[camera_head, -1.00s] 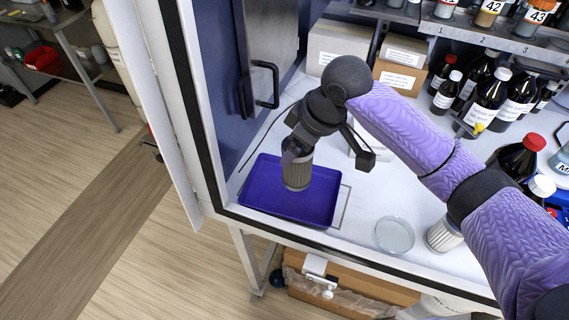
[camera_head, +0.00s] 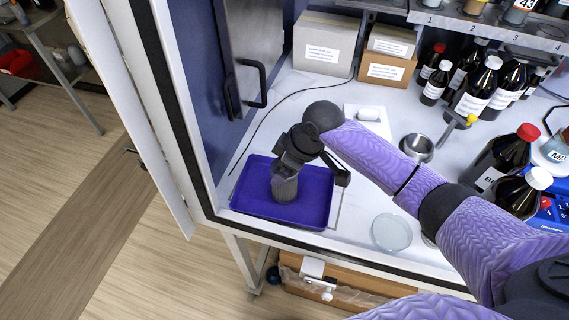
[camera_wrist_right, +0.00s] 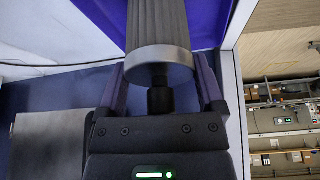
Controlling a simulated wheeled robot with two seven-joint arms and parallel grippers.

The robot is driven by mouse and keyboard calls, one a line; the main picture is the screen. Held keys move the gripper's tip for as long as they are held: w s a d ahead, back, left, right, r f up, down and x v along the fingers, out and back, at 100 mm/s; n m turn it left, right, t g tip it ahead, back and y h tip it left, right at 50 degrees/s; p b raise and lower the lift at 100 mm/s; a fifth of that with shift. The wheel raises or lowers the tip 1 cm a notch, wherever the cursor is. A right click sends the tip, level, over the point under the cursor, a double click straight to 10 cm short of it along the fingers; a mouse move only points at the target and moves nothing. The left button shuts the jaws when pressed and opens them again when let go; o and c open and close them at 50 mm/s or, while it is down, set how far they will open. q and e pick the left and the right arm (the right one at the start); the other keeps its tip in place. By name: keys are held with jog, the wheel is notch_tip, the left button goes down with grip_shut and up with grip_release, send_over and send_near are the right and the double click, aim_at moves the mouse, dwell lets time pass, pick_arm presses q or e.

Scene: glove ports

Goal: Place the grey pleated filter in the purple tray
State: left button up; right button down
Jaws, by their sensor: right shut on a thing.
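The grey pleated filter (camera_head: 285,187) stands roughly upright over the middle of the purple tray (camera_head: 317,210), its lower end within the rim. I cannot tell whether it touches the tray floor. My right gripper (camera_head: 287,172) is above it and shut on its top end. In the right wrist view, the grey pleats of the filter (camera_wrist_right: 157,22) and its metal end cap show between the fingers of my right gripper (camera_wrist_right: 162,82), with the purple tray (camera_wrist_right: 205,22) behind. My left gripper is not in view.
A glass dish (camera_head: 391,232) lies right of the tray. A metal cup (camera_head: 416,147), dark bottles (camera_head: 470,95) and boxes (camera_head: 323,45) stand farther back. The cabinet's open door (camera_head: 125,110) and blue wall (camera_head: 195,75) are at left.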

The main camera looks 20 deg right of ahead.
grip_release()
jog(key=p+v, duration=0.2)
jog(key=v, duration=1)
jog(key=shift+a+r, duration=0.1)
